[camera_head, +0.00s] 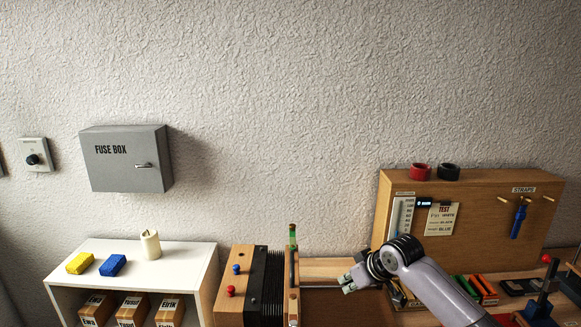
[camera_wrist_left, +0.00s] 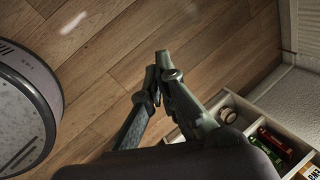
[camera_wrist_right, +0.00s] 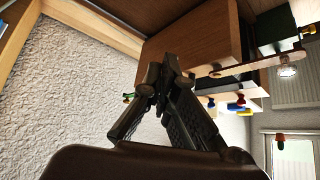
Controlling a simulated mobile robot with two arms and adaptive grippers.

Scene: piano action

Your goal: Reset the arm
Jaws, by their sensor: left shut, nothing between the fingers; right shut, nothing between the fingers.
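My right arm comes in from the lower right in the head view. Its gripper (camera_head: 352,280) is shut and empty, in front of the workbench, just right of the wooden box with black bellows. In the right wrist view the right gripper (camera_wrist_right: 160,82) has its fingers together with nothing between them. My left gripper does not show in the head view. In the left wrist view the left gripper (camera_wrist_left: 158,75) is shut and empty, pointing over the wooden floor.
A white shelf (camera_head: 190,262) holds yellow and blue blocks and a candle. The bellows box (camera_head: 236,292) stands beside it. A wooden board (camera_head: 480,190) with straps stands at the back right. A grey fuse box (camera_head: 125,160) hangs on the wall.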

